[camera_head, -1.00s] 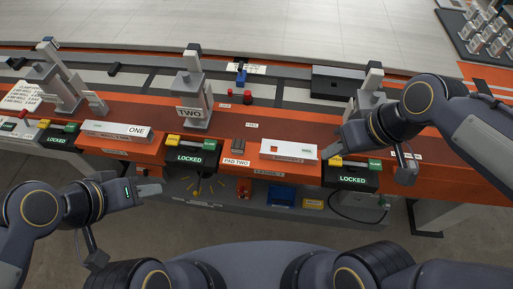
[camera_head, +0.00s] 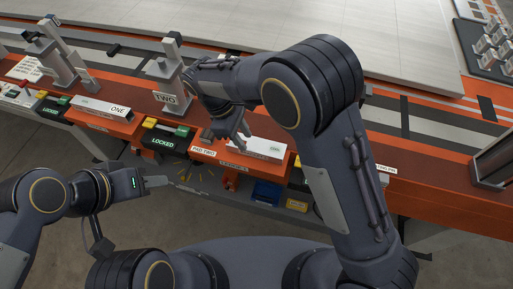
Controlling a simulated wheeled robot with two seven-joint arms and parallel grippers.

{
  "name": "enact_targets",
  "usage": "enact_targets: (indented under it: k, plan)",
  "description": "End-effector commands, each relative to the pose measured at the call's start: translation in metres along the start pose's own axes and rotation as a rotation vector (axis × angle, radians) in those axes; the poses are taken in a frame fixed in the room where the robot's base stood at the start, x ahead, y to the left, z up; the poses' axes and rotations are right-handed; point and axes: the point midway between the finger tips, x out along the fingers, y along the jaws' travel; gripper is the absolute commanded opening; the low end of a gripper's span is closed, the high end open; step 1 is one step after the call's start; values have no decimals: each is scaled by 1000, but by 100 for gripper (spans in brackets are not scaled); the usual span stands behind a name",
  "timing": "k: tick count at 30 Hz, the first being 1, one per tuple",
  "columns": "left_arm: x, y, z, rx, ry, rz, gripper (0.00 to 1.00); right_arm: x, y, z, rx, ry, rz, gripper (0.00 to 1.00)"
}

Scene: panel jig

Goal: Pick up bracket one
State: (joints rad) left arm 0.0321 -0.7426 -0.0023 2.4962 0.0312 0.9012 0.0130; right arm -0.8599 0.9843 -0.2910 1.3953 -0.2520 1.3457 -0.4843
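A white bar marked ONE (camera_head: 100,108) lies on an orange pad at the left of the bench. A second white bar (camera_head: 258,148) with a small green mark lies on the pad behind the PAD TWO label (camera_head: 202,150). My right gripper (camera_head: 238,128) points down by the left end of this second bar. Its arm hides part of it, and I cannot tell whether it touches the bar or how wide its fingers are. My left gripper (camera_head: 157,181) is low in front of the bench, away from both bars; its finger opening is unclear.
A grey clamp tower marked TWO (camera_head: 167,78) stands behind the bench front. A box reading LOCKED (camera_head: 163,141) sits between the pads. A blue bin (camera_head: 266,192) and a yellow bin (camera_head: 297,204) are on the lower shelf. A dark rack (camera_head: 490,50) is at far right.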

Motion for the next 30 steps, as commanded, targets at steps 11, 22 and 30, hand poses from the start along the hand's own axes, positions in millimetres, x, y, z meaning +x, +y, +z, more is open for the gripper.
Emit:
enact_targets:
  k: [11,22,30]
  plan:
    - [-7,3,-3,0,0,0,36,51,-2,5,3,-2,-4,31]
    - [-7,3,-3,0,0,0,36,60,-2,4,4,2,-3,26]
    - [-7,3,-3,0,0,0,36,60,-2,4,4,2,-3,0]
